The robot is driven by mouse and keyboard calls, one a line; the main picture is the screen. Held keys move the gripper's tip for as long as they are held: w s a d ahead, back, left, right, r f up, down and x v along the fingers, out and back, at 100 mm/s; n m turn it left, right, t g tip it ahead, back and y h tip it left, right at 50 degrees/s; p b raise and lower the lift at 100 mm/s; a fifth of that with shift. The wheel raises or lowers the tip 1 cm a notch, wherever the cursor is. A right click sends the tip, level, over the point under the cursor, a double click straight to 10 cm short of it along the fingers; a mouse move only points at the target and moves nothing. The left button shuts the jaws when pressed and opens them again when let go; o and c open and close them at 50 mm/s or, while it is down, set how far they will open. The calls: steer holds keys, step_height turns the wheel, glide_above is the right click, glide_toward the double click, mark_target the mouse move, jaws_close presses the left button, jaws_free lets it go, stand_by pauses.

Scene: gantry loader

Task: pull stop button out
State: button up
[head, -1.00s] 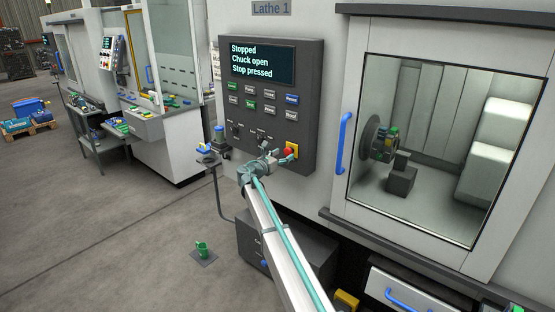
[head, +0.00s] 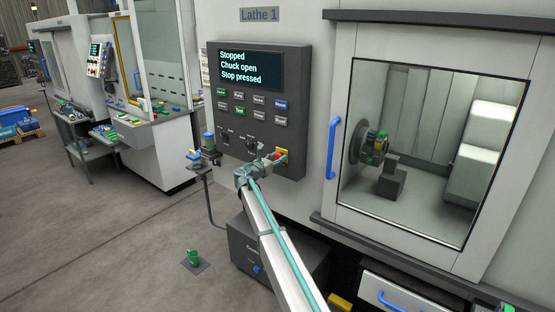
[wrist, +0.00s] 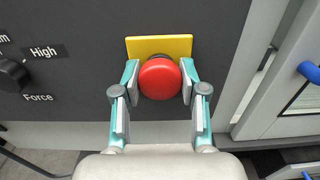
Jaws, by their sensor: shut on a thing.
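The red stop button (wrist: 160,79) is a round mushroom knob on a yellow plate (wrist: 158,46), on the dark control panel (head: 262,110) of Lathe 1. In the wrist view my gripper (wrist: 160,77) has one finger on each side of the knob and is shut on it. In the head view my gripper (head: 275,158) is at the panel's lower right and covers most of the knob. The panel display (head: 248,70) reads "Stopped", "Chuck open", "Stop pressed".
A black knob (wrist: 12,74) marked "High" and "Force" is left of the button. The lathe door with a blue handle (head: 332,148) is to the right. A small shelf with small items (head: 208,150) stands left of the panel. The floor at left is mostly open.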

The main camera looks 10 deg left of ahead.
steer(key=shift+s+a, duration=0.15)
steer(key=shift+s, duration=0.1)
steer(key=o, duration=1.1)
steer(key=shift+s, duration=0.1)
steer(key=v, duration=0.7)
steer(key=shift+s+a, duration=0.25)
steer(key=shift+s, duration=0.05)
